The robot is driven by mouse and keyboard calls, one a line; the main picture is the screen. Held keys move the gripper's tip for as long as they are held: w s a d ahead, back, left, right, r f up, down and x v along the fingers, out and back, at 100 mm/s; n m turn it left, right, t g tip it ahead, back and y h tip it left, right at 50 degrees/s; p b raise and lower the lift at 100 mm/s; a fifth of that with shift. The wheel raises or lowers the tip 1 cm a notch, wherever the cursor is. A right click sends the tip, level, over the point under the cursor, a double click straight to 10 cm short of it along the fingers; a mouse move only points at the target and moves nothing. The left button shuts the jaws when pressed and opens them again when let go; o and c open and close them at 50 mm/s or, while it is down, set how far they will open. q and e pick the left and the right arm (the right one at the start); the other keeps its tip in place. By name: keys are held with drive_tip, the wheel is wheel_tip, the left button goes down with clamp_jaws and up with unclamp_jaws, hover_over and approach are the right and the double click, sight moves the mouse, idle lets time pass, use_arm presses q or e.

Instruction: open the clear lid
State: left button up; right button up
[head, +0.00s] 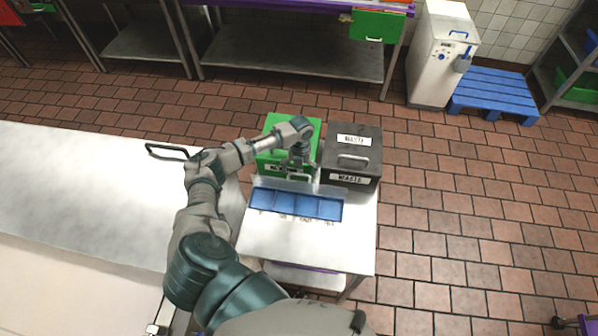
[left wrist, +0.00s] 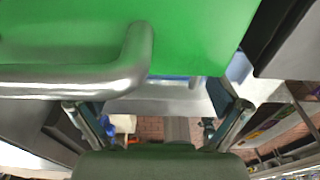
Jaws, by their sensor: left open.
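The blue tray (head: 300,203) with several compartments sits on the white cart top in the head view. The clear lid (head: 330,190) shows as a pale, see-through strip along the tray's far edge; it looks raised, standing up from the tray. My left gripper (head: 301,172) points down just behind the lid, between it and the green bin. In the left wrist view its two fingers (left wrist: 160,118) are spread with nothing clearly held between them. I cannot tell whether it touches the lid. My right gripper is not in view.
A green bin (head: 271,160) and a black waste bin (head: 366,150) with handles stand behind the tray. The green bin's metal handle (left wrist: 80,82) is close to my left fingers. The cart top (head: 300,245) is bare in front. A white counter (head: 80,190) lies left.

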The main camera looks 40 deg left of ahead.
use_arm(q)
wheel_tip(320, 180, up, 12)
drive_tip(key=w, duration=0.1)
drive_tip(key=shift+w+a+f, duration=0.2)
drive_tip(key=shift+a+f, duration=0.05)
drive_tip(key=shift+a, duration=0.2)
drive_tip(key=shift+f, duration=0.1)
